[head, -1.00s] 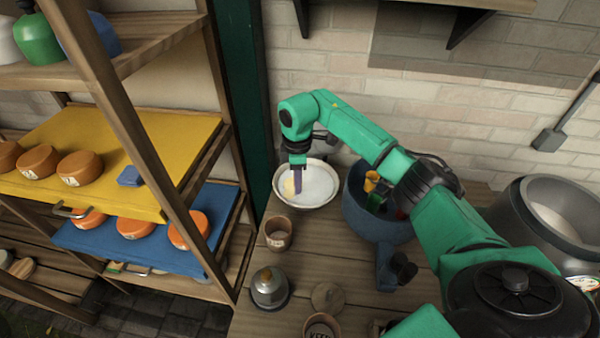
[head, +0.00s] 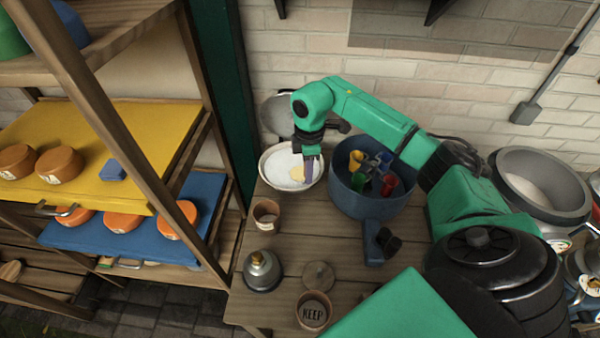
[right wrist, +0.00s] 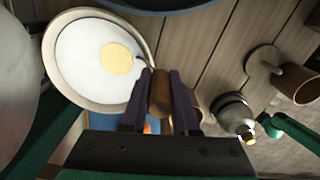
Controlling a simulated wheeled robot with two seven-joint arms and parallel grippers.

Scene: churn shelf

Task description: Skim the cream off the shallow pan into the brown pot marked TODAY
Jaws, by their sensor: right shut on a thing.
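The shallow pan (head: 267,179) of white milk stands at the back left of the wooden bench; it also shows in the right wrist view (right wrist: 57,80). My right gripper (head: 308,178) is over its right side, shut on the brown handle of a skimmer (right wrist: 160,94). A round pale yellow patch of cream (right wrist: 115,60) lies at the skimmer's far end, within the pan; I cannot tell whether it is lifted clear of the milk. A small brown pot (head: 266,214) stands in front of the pan, its marking unreadable. Another brown pot (head: 313,312) reads KEEP. My left gripper is out of view.
A metal lamp-like object (head: 262,272) and wooden disc (head: 318,275) sit nearer. A grey vat (head: 540,185) is at right. Shelves with cheeses on a yellow board (head: 140,135) stand left.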

